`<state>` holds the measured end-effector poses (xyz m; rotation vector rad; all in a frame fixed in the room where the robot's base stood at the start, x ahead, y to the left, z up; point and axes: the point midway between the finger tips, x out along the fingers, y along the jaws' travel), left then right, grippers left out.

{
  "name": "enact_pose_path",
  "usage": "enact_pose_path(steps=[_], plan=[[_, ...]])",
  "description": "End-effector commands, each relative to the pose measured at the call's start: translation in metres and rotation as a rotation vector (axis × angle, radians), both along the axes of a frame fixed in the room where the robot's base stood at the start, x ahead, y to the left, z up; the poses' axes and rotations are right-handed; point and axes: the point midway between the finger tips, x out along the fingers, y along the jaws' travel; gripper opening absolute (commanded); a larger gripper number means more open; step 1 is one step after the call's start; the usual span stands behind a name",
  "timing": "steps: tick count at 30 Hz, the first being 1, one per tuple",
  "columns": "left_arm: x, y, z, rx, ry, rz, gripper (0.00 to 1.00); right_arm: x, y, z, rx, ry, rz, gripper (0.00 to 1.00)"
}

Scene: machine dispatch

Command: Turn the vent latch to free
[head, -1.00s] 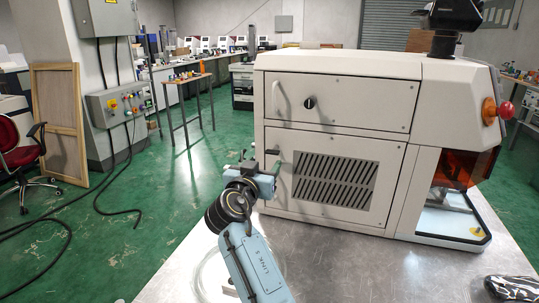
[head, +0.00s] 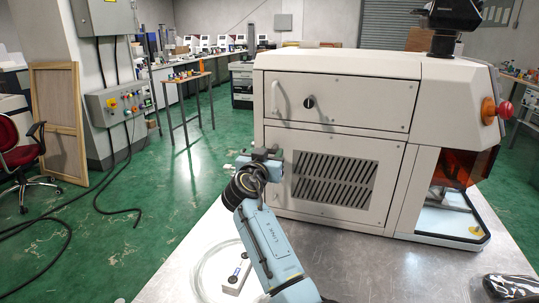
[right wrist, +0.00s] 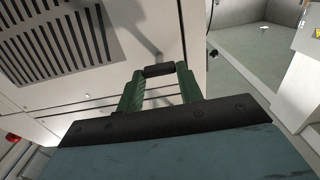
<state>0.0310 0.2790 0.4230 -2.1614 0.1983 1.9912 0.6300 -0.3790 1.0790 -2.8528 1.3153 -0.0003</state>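The beige machine (head: 340,100) stands on the metal table. Its lower door carries a slotted vent grille (head: 335,180), which also shows in the right wrist view (right wrist: 60,45). The small black vent latch (right wrist: 158,70) is at the left edge of that door. My right gripper (right wrist: 160,82) has green fingers on either side of the latch, and they appear to touch its two ends. In the head view my right gripper (head: 270,157) is small and hides most of the latch. The latch's exact angle is hard to read. My left gripper is out of view.
A small white device (head: 237,272) with a looped pale tube lies on the metal table (head: 400,270). A dark object (head: 508,288) lies at the front right. The table between is clear.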

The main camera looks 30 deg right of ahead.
Motion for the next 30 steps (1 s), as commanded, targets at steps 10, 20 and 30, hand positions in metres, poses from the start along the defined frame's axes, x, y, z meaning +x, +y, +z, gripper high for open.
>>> enact_pose_path(steps=[10, 20, 30], plan=[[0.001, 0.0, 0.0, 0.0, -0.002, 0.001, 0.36, 0.0, 0.0, 0.0, -0.011, 0.013, 0.0, 0.14], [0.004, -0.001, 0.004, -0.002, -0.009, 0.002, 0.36, 0.0, 0.001, 0.0, -0.12, 0.142, 0.0, 0.14], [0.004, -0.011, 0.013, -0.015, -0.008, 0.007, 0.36, 0.001, 0.001, 0.0, -0.325, 0.381, 0.0, 0.14]])
